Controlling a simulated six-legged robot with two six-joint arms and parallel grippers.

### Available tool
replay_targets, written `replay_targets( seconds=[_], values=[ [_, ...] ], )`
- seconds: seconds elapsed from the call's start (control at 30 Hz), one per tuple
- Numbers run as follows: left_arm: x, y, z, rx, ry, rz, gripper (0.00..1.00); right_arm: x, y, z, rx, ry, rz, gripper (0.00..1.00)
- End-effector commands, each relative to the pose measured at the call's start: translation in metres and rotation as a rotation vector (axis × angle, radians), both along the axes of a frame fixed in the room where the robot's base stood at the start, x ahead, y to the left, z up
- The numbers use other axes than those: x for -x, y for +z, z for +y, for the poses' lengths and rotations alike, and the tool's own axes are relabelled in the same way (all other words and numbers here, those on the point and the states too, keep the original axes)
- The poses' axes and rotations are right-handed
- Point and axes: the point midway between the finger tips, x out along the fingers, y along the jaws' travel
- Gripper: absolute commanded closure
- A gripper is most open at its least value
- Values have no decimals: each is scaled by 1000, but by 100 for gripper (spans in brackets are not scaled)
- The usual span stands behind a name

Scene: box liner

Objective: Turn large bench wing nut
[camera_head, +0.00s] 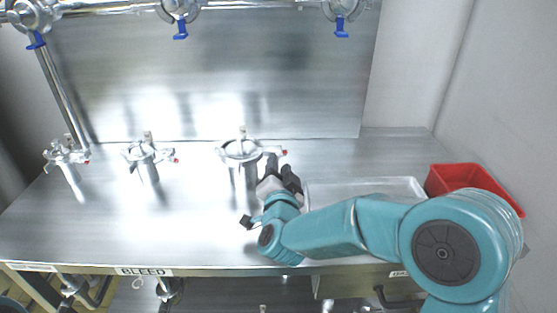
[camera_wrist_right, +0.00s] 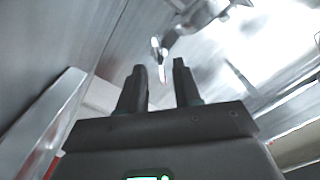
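The large clamp (camera_head: 240,150) with its ring and metal post is the biggest of the three on the steel bench. A small red-tipped part (camera_head: 284,152), perhaps its wing nut, sticks out on its right side. My left gripper is not in view.
A medium clamp (camera_head: 143,152) and a small clamp (camera_head: 66,153) stand to the left. A shallow clear tray (camera_head: 405,184) and a red bin (camera_head: 458,177) lie to the right. Pipe clamps with blue handles (camera_head: 341,30) run along the top. The bench's left front is clear.

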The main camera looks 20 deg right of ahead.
Motion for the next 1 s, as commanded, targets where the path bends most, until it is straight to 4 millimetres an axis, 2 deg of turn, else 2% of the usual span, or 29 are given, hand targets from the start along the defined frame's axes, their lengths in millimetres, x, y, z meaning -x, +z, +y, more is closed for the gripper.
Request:
replay_targets(
  seconds=[0.1,0.2,0.5,0.57,0.6,0.83,1.0],
  values=[
    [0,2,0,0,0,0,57,-16,0,-4,1,-1,0,67],
    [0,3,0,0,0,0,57,-22,0,-6,1,-1,0,67],
    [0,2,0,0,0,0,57,-25,0,-7,1,0,0,67],
    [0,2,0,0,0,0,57,-25,0,-7,0,0,0,87],
    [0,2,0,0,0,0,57,-25,0,-7,0,0,0,100],
    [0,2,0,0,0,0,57,-25,0,-7,-2,1,-1,100],
    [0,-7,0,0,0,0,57,-25,-3,-7,-32,1,-11,100]
  ],
)
